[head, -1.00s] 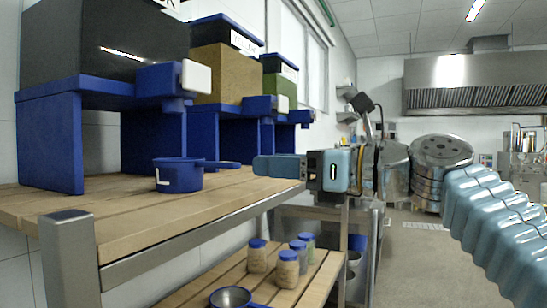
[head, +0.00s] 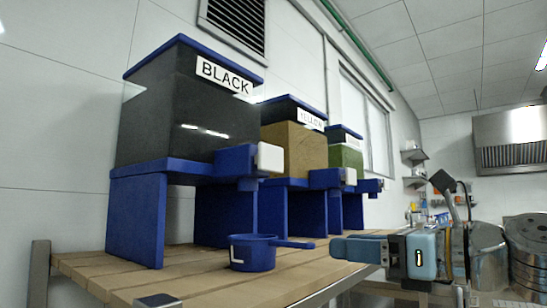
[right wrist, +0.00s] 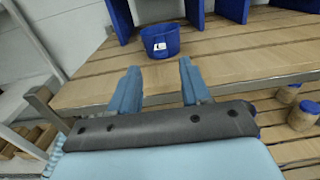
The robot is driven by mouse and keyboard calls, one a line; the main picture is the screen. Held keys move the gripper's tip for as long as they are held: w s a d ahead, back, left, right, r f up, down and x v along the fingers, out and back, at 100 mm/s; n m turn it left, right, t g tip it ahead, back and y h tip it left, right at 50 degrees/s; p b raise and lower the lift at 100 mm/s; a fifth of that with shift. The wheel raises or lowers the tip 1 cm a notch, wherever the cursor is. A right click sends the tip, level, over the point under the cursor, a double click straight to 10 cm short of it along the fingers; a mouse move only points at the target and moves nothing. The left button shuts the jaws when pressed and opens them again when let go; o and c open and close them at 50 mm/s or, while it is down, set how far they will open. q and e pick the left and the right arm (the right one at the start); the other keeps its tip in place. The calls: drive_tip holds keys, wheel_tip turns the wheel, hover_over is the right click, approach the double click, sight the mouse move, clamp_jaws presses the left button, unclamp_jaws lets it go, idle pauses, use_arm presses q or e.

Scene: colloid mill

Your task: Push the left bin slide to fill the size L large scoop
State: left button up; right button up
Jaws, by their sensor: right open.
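The left bin (head: 190,108), labelled BLACK, stands on a blue stand on the wooden table. Its blue slide with a white end block (head: 269,157) sticks out at the front right of the stand. The blue scoop marked L (head: 252,253) sits upright on the table below that slide, its handle to the right. The scoop (right wrist: 160,42) also shows beyond my fingers in the right wrist view; its inside cannot be made out. My right gripper (head: 340,248) is open and empty, right of the scoop handle; its two fingers (right wrist: 155,80) are apart. My left gripper is not in view.
The bins with yellow (head: 292,150) and green (head: 346,158) contents stand on stands further right. Lidded jars (right wrist: 302,115) are on the lower shelf. The table (head: 200,270) is clear in front of the scoop.

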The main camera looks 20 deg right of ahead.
clamp_jaws()
idle(1.5)
